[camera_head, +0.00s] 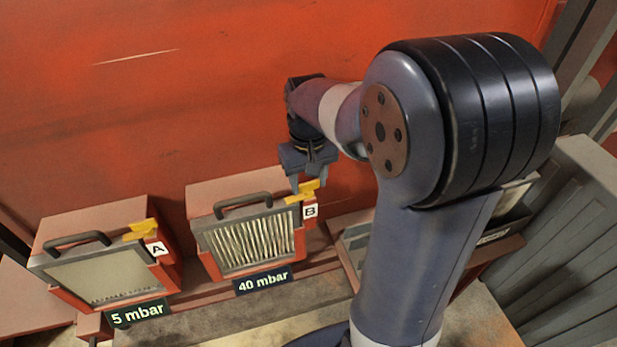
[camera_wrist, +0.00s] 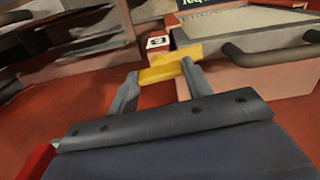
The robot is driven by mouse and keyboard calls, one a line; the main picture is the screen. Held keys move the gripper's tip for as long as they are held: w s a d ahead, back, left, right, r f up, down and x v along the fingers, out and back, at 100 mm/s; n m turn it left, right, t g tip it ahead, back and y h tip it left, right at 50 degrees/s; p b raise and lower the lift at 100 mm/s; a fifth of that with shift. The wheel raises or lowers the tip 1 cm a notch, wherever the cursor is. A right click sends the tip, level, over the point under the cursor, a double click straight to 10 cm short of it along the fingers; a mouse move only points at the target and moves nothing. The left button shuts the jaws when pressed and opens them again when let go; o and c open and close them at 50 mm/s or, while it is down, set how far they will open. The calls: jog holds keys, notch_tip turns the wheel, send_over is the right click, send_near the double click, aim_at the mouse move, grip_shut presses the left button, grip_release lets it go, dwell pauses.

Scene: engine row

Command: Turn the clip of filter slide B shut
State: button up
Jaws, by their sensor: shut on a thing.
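Filter slide B (camera_head: 247,245) is a red housing with a pleated filter and a dark handle, marked by a white B label (camera_head: 310,211). Its yellow clip (camera_head: 303,192) sits at the top right corner, beside the label. In the wrist view the clip (camera_wrist: 160,74) lies between my two fingers, with another yellow part (camera_wrist: 187,53) just behind it. My gripper (camera_head: 307,183) comes down from above and is shut on the clip; it also shows in the wrist view (camera_wrist: 162,79). The fingers partly hide the clip in the head view.
Filter slide A (camera_head: 95,275) stands to the left with its own yellow clip (camera_head: 141,229). Signs read 5 mbar (camera_head: 138,313) and 40 mbar (camera_head: 263,282). An open tray (camera_head: 510,218) lies right of my arm. A red wall (camera_head: 200,90) rises behind.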

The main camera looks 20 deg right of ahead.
aim_at(309, 183)
jog(key=shift+m, duration=0.6)
jog(key=o, duration=1)
notch_tip(309, 183, up, 11)
jog(key=shift+f, duration=0.15)
notch_tip(309, 183, down, 11)
jog(key=shift+r, duration=0.1)
dwell(0.5)
jog(key=shift+r, duration=0.15)
